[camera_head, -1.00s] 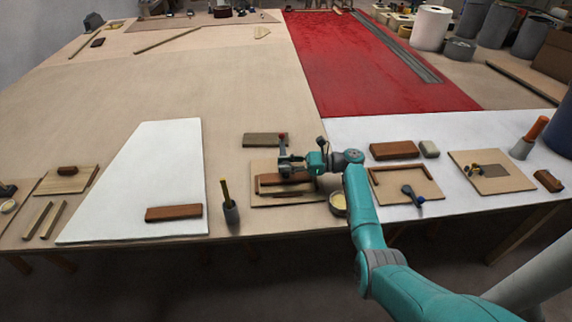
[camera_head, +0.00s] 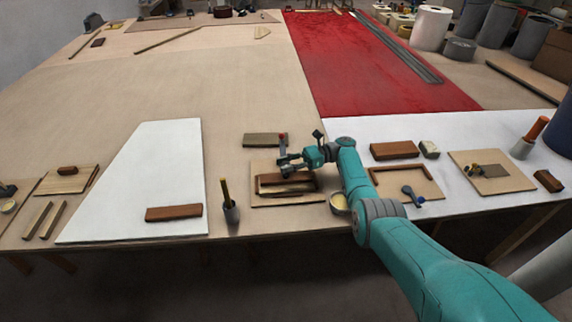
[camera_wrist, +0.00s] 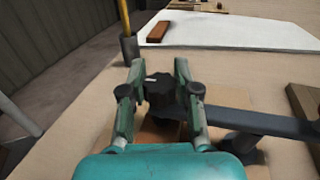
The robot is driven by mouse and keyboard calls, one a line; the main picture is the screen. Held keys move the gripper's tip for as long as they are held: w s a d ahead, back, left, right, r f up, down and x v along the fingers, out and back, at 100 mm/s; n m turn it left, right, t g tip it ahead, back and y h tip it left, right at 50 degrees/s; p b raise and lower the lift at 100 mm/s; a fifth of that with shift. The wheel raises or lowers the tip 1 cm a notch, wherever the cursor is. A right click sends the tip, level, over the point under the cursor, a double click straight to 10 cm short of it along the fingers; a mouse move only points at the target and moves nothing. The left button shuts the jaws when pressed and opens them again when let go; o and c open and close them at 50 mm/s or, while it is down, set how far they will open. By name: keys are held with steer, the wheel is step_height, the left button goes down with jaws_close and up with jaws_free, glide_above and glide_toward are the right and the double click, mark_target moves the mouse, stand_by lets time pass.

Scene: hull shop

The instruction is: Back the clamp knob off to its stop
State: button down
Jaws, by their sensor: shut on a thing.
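The clamp knob (camera_wrist: 159,90) is a black lobed knob between the two fingers of my gripper (camera_wrist: 158,100) in the wrist view. My gripper is shut on it, with one finger against each side. The clamp's dark bar (camera_wrist: 262,122) runs to the right from under the knob. In the head view my gripper (camera_head: 285,165) is over the wooden board (camera_head: 262,201) that carries brown wood strips (camera_head: 285,184). There the knob is too small and covered to make out clearly. The knob's underside and thread are hidden.
A dark cup with a yellow-handled tool (camera_head: 231,213) stands left of the board, near the table's front edge. A small bowl (camera_head: 339,204) is close at its right. A brown block (camera_head: 173,212) lies on the white panel (camera_head: 150,170). A grey-brown block (camera_head: 262,140) lies behind.

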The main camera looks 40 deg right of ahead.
steer(key=shift+f, duration=0.1)
steer(key=c, duration=0.8)
jaws_free()
step_height(320, 180, up, 10)
steer(key=shift+r, duration=0.1)
